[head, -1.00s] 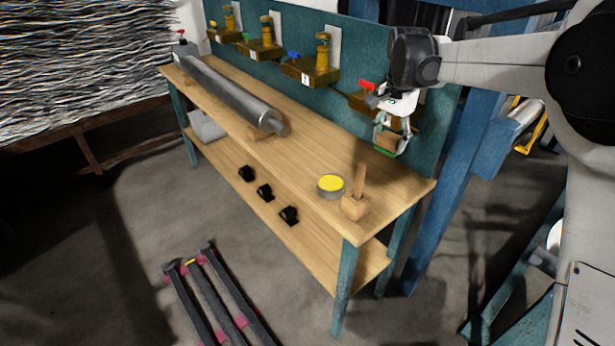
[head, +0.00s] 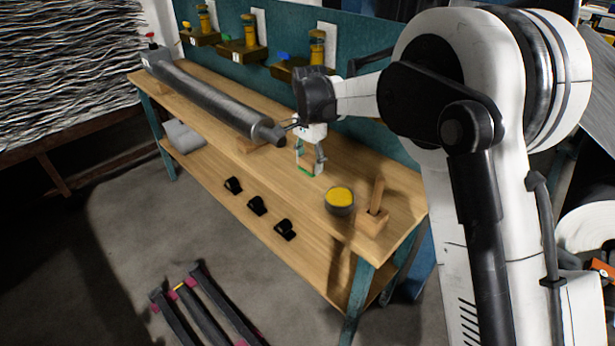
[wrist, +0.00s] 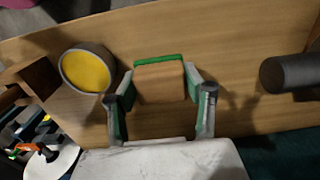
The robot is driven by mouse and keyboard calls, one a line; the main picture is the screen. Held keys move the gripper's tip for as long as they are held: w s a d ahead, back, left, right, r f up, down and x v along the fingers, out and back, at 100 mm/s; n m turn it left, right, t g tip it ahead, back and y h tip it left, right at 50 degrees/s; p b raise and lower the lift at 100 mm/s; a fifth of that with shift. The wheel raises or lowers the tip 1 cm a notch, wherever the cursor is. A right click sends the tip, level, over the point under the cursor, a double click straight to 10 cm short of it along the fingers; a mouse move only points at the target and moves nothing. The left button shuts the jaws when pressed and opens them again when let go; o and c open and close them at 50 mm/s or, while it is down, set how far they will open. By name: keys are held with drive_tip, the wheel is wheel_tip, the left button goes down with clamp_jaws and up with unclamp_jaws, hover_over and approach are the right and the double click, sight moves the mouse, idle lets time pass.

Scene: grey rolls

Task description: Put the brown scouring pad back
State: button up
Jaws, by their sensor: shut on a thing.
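The brown scouring pad (wrist: 160,85) is a small tan-brown block with a green strip along its far edge. It sits between the fingers of my gripper (wrist: 161,97) in the wrist view. My gripper (head: 311,164) is shut on it over the wooden bench (head: 285,180), with the green edge lowest in the head view. I cannot tell for sure whether the pad touches the bench top. A round grey tin with yellow contents (head: 340,199) stands to the right of my gripper and also shows at left in the wrist view (wrist: 86,70).
A wooden block with an upright peg (head: 374,213) stands right of the tin. A grey roll (head: 210,97) lies on supports at left. Numbered wall shelves (head: 244,52) line the teal panel behind. Bare bench top lies between roll and tin.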

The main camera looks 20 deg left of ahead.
sight(309, 184)
drive_tip(key=shift+f, duration=2.6)
drive_tip(key=shift+f+b, duration=0.1)
drive_tip(key=shift+b, duration=0.2)
drive_tip(key=o, duration=1)
drive_tip(key=shift+o, duration=0.2)
wheel_tip(309, 184, up, 12)
drive_tip(key=shift+r+p, duration=0.15)
drive_tip(key=shift+p, duration=0.55)
